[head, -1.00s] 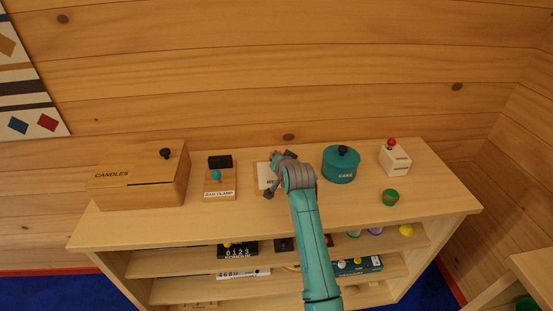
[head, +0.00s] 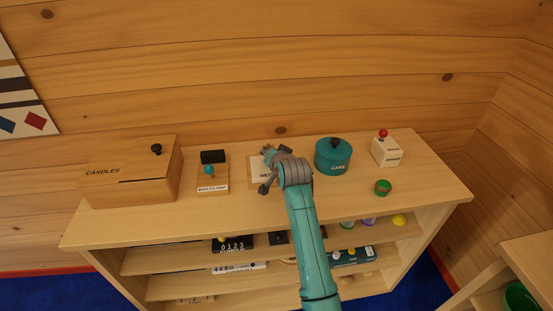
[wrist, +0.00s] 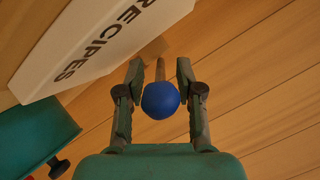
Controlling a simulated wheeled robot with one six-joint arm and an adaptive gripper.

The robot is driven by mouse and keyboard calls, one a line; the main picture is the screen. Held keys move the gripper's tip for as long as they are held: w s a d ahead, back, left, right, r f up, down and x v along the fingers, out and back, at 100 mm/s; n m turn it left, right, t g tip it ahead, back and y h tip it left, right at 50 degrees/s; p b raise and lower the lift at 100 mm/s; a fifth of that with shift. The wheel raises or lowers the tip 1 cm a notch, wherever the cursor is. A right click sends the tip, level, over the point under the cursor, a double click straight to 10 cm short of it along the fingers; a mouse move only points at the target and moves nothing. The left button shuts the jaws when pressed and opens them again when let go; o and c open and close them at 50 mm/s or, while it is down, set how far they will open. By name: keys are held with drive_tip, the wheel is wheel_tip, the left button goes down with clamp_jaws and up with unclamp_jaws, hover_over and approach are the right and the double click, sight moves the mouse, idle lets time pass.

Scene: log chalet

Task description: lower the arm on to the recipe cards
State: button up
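A white block lettered RECIPES (wrist: 95,45) fills the upper left of the wrist view. In the head view the recipes piece (head: 257,168) stands mid-shelf, partly hidden behind my gripper. A blue ball knob (wrist: 160,100) on a thin rod (wrist: 160,69) shows in the wrist view. My gripper (wrist: 159,72) has a finger on each side of the knob, with narrow gaps seeming to show between. In the head view my gripper (head: 270,168) is over the shelf top by the recipes piece. The knob and any cards are hidden there.
The bag clamp stand (head: 217,188) and candles box (head: 135,170) are left of my gripper. The teal cake tin (head: 333,157) is close on the right, with a red-knobbed white box (head: 387,152) and a green item (head: 383,187) beyond. The shelf top's front (head: 240,214) is clear.

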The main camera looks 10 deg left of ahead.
drive_tip(key=v, duration=1)
